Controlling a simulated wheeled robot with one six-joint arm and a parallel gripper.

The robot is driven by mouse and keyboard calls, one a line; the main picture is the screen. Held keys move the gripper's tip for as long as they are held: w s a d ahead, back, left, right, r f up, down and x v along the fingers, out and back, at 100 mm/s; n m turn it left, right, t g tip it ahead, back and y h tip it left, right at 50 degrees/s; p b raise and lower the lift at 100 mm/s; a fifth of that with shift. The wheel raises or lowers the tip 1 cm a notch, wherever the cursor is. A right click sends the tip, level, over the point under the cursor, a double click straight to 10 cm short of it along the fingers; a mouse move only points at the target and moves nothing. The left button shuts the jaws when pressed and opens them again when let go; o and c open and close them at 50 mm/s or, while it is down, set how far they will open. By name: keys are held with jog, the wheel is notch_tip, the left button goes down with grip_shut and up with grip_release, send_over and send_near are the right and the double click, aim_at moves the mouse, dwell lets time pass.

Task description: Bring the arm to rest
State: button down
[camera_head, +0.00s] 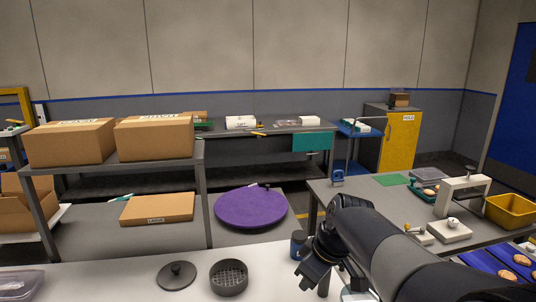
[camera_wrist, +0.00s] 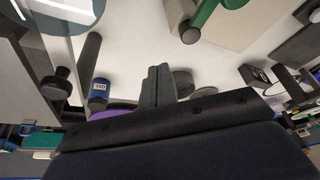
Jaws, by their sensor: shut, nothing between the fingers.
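My gripper (camera_head: 309,280) is at the lower middle of the head view, over the near right part of the white table (camera_head: 120,265). My dark arm comes in from the lower right. In the wrist view my gripper (camera_wrist: 158,84) shows its two fingers pressed together, with nothing between them. In the head view a dark blue canister (camera_head: 298,244) stands just left of and behind my gripper. The canister also shows in the wrist view (camera_wrist: 98,92), left of the fingers. Part of the table is hidden behind my arm.
A round dark pot (camera_head: 229,278) and a knobbed lid (camera_head: 177,276) sit left of my gripper. A purple round table (camera_head: 250,207) stands beyond. A grey workbench (camera_head: 390,190) with a white press-like device (camera_head: 460,192) and a yellow bin (camera_head: 511,211) is at right.

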jog(key=w+a+m+t+h+p, duration=0.1)
jog(key=w+a+m+h+p, duration=0.3)
jog(key=w+m, duration=0.9)
jog(key=a, duration=0.3)
jog(key=shift+w, duration=0.35)
dwell(0.6)
